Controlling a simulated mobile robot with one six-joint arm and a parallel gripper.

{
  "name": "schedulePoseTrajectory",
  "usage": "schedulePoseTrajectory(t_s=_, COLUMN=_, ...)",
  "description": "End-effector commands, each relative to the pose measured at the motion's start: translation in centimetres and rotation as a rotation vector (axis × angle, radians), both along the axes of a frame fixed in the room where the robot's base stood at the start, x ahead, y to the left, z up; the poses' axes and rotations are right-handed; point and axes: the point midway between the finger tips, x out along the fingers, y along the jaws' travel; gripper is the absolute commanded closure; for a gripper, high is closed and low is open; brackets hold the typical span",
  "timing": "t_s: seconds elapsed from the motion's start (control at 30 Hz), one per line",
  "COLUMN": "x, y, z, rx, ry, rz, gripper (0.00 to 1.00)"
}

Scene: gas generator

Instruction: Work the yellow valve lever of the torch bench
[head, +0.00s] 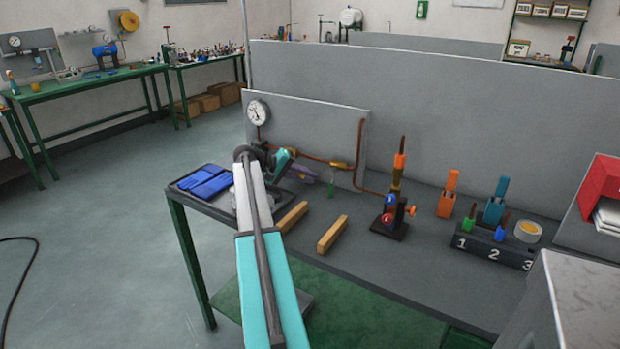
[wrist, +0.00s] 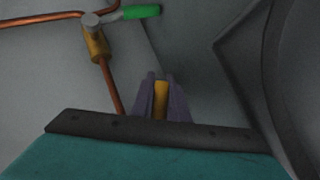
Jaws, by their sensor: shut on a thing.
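In the wrist view, my gripper (wrist: 161,104) has its two purple-grey fingers closed on the yellow valve lever (wrist: 161,99), which shows as a narrow yellow strip between them. In the head view, my gripper (head: 311,178) is at the torch bench, in front of the grey back panel (head: 300,120). I cannot make out the yellow lever there. A brass valve (wrist: 96,42) with a green lever (wrist: 141,12) sits on the copper pipe, up and left of the fingers in the wrist view. The green lever hangs down in the head view (head: 331,188).
A torch stand (head: 390,215), orange and teal holders and a numbered block (head: 494,246) stand on the bench at right. Two wooden bars (head: 332,234) lie at the front. Blue gloves (head: 206,183) lie on a tray at left. A pressure gauge (head: 257,111) is on the panel.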

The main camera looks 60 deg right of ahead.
Motion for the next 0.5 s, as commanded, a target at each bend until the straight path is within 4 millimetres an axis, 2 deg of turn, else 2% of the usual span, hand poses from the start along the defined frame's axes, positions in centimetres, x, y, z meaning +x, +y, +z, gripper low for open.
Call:
schedulePoseTrajectory(t_s=0.27, x=0.49, y=-0.01, z=0.29, rx=-0.007, ry=-0.001, rz=0.011, gripper=1.0)
schedulePoseTrajectory(t_s=0.3, x=0.5, y=0.01, z=0.3, rx=-0.007, ry=-0.001, rz=0.011, gripper=0.83)
schedulePoseTrajectory(t_s=0.4, x=0.47, y=0.03, z=0.28, rx=-0.007, ry=-0.001, rz=0.01, gripper=0.68)
schedulePoseTrajectory(t_s=0.5, x=0.42, y=0.08, z=0.18, rx=-0.005, ry=-0.001, rz=0.008, gripper=0.68)
